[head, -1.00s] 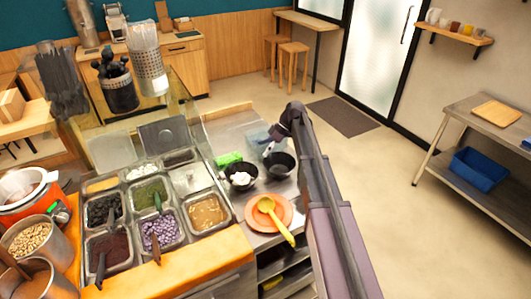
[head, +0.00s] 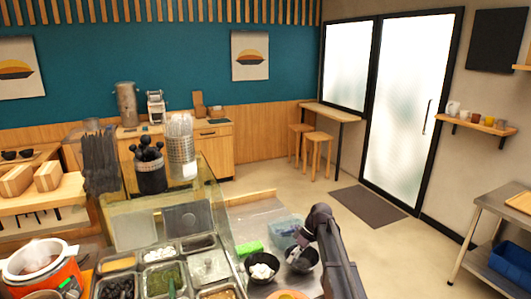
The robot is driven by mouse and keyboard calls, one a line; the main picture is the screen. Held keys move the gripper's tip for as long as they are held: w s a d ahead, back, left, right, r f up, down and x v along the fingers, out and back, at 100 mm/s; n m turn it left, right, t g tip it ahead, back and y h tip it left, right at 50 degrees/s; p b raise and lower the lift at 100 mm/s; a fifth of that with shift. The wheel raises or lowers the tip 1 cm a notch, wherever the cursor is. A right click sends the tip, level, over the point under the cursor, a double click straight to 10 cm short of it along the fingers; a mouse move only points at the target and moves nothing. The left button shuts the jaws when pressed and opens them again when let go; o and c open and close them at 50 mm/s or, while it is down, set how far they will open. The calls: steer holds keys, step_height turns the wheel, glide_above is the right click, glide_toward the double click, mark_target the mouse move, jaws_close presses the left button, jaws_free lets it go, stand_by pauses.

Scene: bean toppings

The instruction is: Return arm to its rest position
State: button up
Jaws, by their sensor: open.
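My arm (head: 338,262) reaches up from the bottom edge, right of centre, in the head view. It bends at a dark joint near its far end. My gripper (head: 299,238) hangs at that end, pointing down, above or just behind a dark bowl (head: 302,260) on the metal counter. It is open, with nothing visible in it. Its fingertips are small and partly hidden by the arm. Whether it touches the bowl cannot be told.
A dark bowl with white pieces (head: 262,267) stands left of the arm, near a green item (head: 250,247) and a clear container (head: 285,226). Topping pans (head: 160,254) fill the counter at left. An orange plate (head: 288,295) is cut off below. Open floor (head: 400,255) lies right.

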steer(key=s+d+f+m+h, duration=0.1)
steer(key=s+d+m+h, duration=0.1)
steer(key=s, duration=0.5)
steer(key=s+d+m+t+h, duration=0.1)
steer(key=s+d+m+h, duration=0.1)
steer(key=s+m, duration=0.3)
steer(key=s+d+f+m+t+h, duration=0.1)
steer(key=s+d+m, duration=0.1)
steer(key=s, duration=0.7)
steer(key=shift+s+d+f+m+h, duration=0.3)
steer(key=shift+f+m+h, duration=0.1)
steer(key=shift+m, duration=0.5)
steer(key=c, duration=0.3)
steer(key=shift+c, duration=0.2)
steer(key=shift+a, duration=0.1)
